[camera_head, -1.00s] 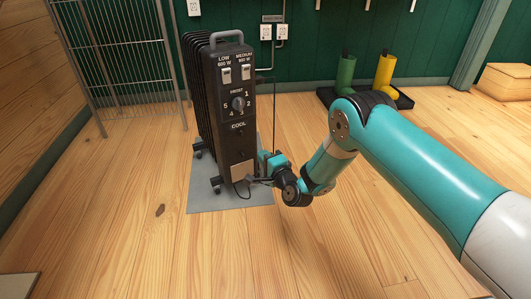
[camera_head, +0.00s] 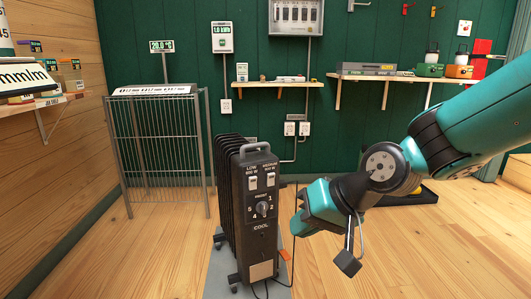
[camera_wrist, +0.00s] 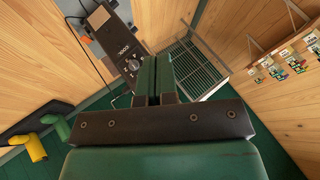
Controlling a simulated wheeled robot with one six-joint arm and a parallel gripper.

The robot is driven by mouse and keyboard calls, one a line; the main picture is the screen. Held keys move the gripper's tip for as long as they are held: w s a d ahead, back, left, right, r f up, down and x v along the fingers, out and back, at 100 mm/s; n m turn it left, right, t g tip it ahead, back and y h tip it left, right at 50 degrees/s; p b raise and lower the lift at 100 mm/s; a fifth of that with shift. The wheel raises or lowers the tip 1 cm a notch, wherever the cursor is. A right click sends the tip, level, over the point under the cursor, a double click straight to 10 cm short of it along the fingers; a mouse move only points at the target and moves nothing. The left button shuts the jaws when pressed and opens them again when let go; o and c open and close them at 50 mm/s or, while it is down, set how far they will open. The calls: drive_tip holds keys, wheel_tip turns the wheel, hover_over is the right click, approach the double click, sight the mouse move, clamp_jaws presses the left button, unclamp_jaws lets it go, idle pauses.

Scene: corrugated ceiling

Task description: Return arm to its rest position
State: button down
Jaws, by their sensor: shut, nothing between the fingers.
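My gripper (camera_wrist: 154,75) shows at the centre of the wrist view, its two green fingers side by side and closed with nothing between them. In the head view my arm reaches in from the right and its end is raised to the right of the heater, apart from it; the fingertips cannot be made out there.
A wire rack (camera_head: 158,150) stands left of the heater. Wall shelves (camera_head: 275,84) carry boxes and tools at the back. Wall sockets (camera_head: 290,128) sit behind the heater. Green and yellow boots (camera_wrist: 38,147) show in the wrist view. Open wooden floor lies in front.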

drive_tip(key=s+d+r+n+g+h+p, duration=0.1)
drive_tip(key=s+d+r+n, duration=0.15)
drive_tip(key=s, duration=0.45)
drive_tip(key=s+d+r+n+g+h+p, duration=0.1)
drive_tip(key=s+d+r+g+p, duration=0.15)
drive_tip(key=s, duration=0.35)
drive_tip(key=s+d+r+n+g+h+p, duration=0.1)
drive_tip(key=s+d+r+n, duration=0.1)
drive_tip(key=s+d, duration=0.35)
wheel_tip(320, 180, up, 36)
drive_tip(key=a+p, duration=0.2)
drive_tip(key=p, duration=3.4)
drive_tip(key=shift+s+m, duration=0.35)
drive_tip(key=shift+s, duration=0.1)
drive_tip(key=shift+r+t, duration=0.1)
drive_tip(key=shift+t, duration=0.15)
drive_tip(key=shift+w, duration=0.1)
